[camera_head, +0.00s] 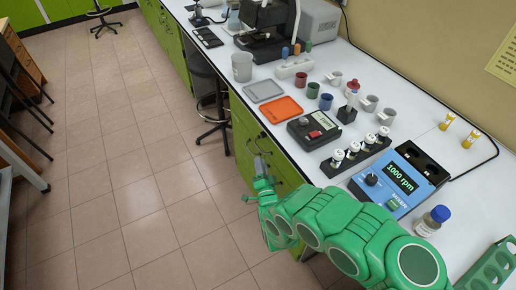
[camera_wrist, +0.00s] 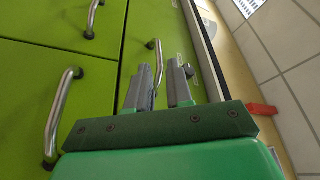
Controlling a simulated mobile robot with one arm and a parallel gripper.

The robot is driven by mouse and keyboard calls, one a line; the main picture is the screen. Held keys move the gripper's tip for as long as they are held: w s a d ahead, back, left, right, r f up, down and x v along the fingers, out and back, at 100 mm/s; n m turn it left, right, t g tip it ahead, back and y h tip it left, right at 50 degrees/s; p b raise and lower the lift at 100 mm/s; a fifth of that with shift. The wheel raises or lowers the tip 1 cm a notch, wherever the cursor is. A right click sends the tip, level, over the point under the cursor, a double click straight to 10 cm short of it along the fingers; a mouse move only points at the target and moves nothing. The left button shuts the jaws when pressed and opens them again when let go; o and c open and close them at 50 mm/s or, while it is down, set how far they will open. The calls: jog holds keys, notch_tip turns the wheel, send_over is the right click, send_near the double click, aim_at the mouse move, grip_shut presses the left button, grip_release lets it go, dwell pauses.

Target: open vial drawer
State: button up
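The green drawer fronts are below the white worktop, and they look closed. One green front (camera_wrist: 140,30) with a curved metal handle (camera_wrist: 157,62) lies directly ahead of my gripper (camera_wrist: 160,80) in the wrist view. The gripper's two fingers are apart, and the handle shows in the gap between them. I cannot tell whether either finger touches it. In the head view my gripper (camera_head: 262,163) is beside the green cabinet front (camera_head: 285,175), just below the worktop edge. I see no label that marks the vial drawer.
On the worktop stand a blue 1000 rpm device (camera_head: 400,180), a vial rack (camera_head: 355,155) and an orange tray (camera_head: 281,110).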

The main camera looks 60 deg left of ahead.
aim_at(258, 148)
jog(key=shift+w+x, duration=0.1)
jog(key=shift+x, duration=1.8)
jog(key=shift+w+x, duration=0.15)
jog(key=shift+x, duration=1.75)
jog(key=shift+d, duration=0.1)
grip_shut()
